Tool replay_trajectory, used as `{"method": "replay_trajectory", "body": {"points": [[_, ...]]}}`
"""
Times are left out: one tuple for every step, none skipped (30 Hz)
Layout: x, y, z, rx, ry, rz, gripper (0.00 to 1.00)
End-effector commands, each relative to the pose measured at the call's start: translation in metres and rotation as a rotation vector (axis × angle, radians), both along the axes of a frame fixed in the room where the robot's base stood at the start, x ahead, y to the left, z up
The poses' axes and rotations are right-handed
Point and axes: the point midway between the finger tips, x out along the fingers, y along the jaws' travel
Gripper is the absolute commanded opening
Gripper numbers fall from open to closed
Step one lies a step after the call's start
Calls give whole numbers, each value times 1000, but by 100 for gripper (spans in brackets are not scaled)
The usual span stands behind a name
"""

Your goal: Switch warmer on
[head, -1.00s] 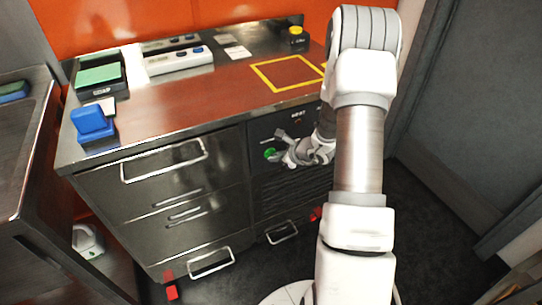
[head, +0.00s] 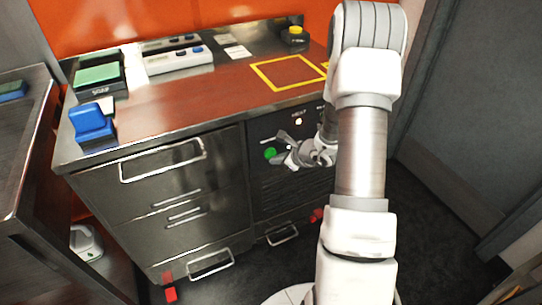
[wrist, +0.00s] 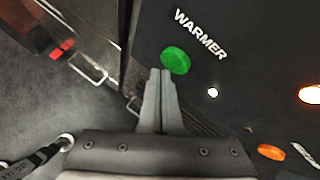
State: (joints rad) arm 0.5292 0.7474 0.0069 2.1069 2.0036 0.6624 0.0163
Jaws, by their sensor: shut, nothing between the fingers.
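The warmer panel (head: 261,129) is the dark front at the right of the steel counter. Its green round button (wrist: 175,60) sits beside the white WARMER lettering (wrist: 201,34) in the wrist view, and the button also shows in the head view (head: 270,153). A small white light (wrist: 212,93) glows near the button. My gripper (wrist: 160,72) is shut and empty, its fingertips at the button's edge in the picture. I cannot tell whether they touch it. In the head view my gripper (head: 278,161) is in front of the panel, just below and right of the button.
An orange button (wrist: 271,152) and a bright glowing lamp (wrist: 311,94) are on the same panel. Drawers with bar handles (head: 163,160) are to the left. A blue block-like object (head: 92,121) stands on the counter's left corner. Open dark floor lies at the right.

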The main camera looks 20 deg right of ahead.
Motion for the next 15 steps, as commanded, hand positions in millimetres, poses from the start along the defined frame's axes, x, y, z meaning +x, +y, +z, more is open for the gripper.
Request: {"method": "replay_trajectory", "body": {"points": [[-5,-1,-2,-1,-1,-1,0],[-8,-1,-2,0,-1,-2,0],[-12,-1,-3,0,-1,-2,0],[-15,-1,-3,0,-1,-3,0],[-18,-1,-3,0,0,-3,0],[-22,-2,-2,-1,0,-2,0],[-25,-2,-3,-1,0,-2,0],[-29,-2,-3,0,1,-2,0],[-32,-2,-2,-1,-1,-1,0],[-35,-2,-2,0,-1,-1,0],[-39,-1,-3,0,-1,-1,0],[-42,-2,-2,-1,0,-1,0],[-45,-2,-2,-2,0,0,0],[-47,-2,-2,-1,0,-1,0],[-50,-2,-2,-1,0,-1,0]]}}
